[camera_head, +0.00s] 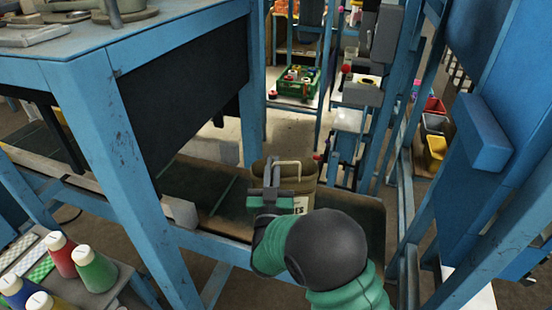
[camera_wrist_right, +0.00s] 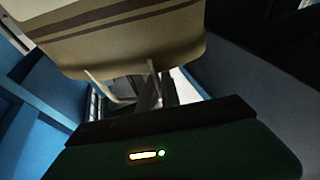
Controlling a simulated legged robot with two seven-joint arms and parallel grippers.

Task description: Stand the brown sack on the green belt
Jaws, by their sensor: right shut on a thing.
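The brown sack (camera_head: 306,184) is in the middle of the head view, over the dark green belt (camera_head: 203,190), and looks roughly upright. My right gripper (camera_head: 271,182) is at the sack's near left side, shut on it. The gripper and my arm hide part of the sack's lower front, so I cannot tell whether its base touches the belt. In the right wrist view the tan sack (camera_wrist_right: 130,38) with dark stripes fills the top, close beyond the gripper. My left gripper is in neither view.
Blue steel posts (camera_head: 108,150) and a blue-framed table (camera_head: 165,40) stand left of the belt. Blue uprights (camera_head: 500,190) close in the right side. Several capped bottles (camera_head: 95,268) stand at the lower left. A green crate (camera_head: 297,84) sits farther back.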

